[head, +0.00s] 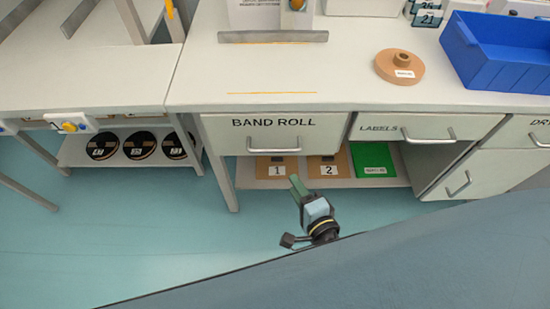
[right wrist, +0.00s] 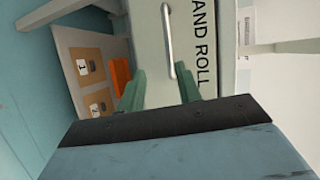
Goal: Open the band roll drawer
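The band roll drawer (head: 225,138) is a pale front labelled "BAND ROLL" under the left part of the bench; it looks closed. Its metal bar handle (head: 273,149) sits at the lower middle of the front. My right gripper (head: 298,187) is in front of and below the handle in the head view. In the right wrist view its two green fingers (right wrist: 160,90) are apart, with the handle (right wrist: 168,40) ahead, lined up with the gap between them. The fingers hold nothing, and contact with the handle cannot be seen. My left gripper is not in view.
The labels drawer (head: 385,127) is just right. A lower shelf (head: 240,180) holds numbered brown boxes (head: 277,168) and a green one (head: 373,160). A blue bin (head: 500,55) and a brown roll (head: 400,68) stand on the bench. The floor (head: 150,245) in front is clear.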

